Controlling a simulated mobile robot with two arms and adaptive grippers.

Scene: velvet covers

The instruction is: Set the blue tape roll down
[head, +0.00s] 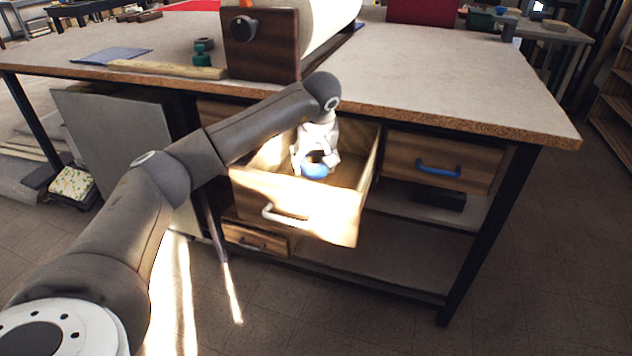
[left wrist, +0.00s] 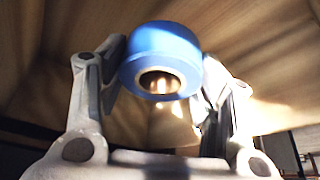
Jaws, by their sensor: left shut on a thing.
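The blue tape roll (head: 315,171) is inside the open wooden drawer (head: 290,206) under the workbench. My left gripper (head: 317,160) reaches down into that drawer and is shut on the roll. In the left wrist view the roll (left wrist: 162,52) sits between the two fingers of my left gripper (left wrist: 163,75), with its round hole facing the camera. Wooden drawer surfaces (left wrist: 255,45) surround it there. I cannot tell whether the roll touches the drawer's bottom. My right gripper is not in view.
The workbench top (head: 440,75) lies above and behind the drawer. A shut drawer with a blue handle (head: 438,168) is to the right. A lower shelf (head: 400,262) is below. A large roll on a wooden stand (head: 262,45) stands on the bench.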

